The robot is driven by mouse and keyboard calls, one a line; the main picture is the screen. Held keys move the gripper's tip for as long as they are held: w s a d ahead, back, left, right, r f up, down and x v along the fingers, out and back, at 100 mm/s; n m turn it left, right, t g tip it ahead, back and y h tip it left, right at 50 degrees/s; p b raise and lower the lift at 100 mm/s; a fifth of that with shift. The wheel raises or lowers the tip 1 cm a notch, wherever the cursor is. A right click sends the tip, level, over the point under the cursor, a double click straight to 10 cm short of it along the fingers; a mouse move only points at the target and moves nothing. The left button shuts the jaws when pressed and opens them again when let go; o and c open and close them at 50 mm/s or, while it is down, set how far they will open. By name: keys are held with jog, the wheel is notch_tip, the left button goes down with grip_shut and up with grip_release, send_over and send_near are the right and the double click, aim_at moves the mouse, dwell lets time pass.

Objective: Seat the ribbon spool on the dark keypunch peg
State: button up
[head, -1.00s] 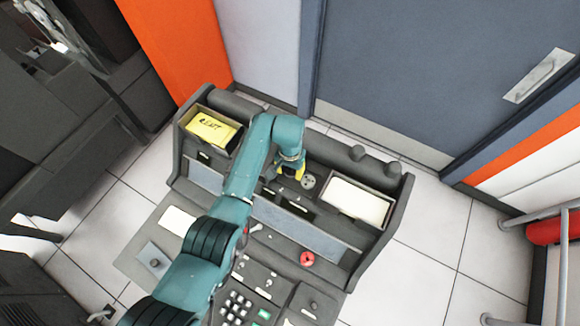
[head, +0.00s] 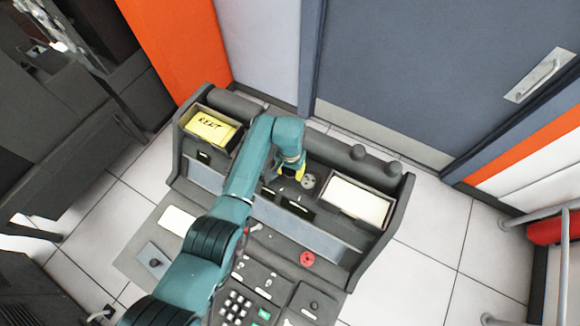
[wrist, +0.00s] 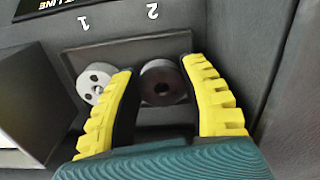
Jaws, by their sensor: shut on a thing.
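I cannot tell whether the dark centre is an open hole or the peg's top, or whether the spool rests on the floor of the recess. In the head view my gripper (head: 290,174) is over the back of the keypunch console, and the arm hides the spool.
A light disc (wrist: 95,82) with dark holes sits by the label 1, left of my gripper; it also shows in the head view (head: 308,181). A card tray (head: 358,199) stands right, a yellow-card tray (head: 211,127) left. A red knob (head: 307,258) sits in front.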

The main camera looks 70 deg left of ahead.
aim_at(291, 172)
jog(key=shift+f, duration=0.35)
dwell(0.6)
jog(key=o, duration=1)
jog(key=shift+c, duration=0.3)
jog(key=shift+o, duration=0.2)
jog(key=shift+o, duration=0.4)
jog(key=shift+r+p, duration=0.5)
jog(key=shift+p, duration=0.05)
jog(key=shift+o, duration=0.5)
notch_tip(291, 172, up, 3)
jog(key=p, duration=0.3)
notch_tip(291, 172, up, 5)
jog(key=p, duration=0.5)
jog(key=shift+a+r, duration=0.1)
jog(key=shift+r, duration=0.05)
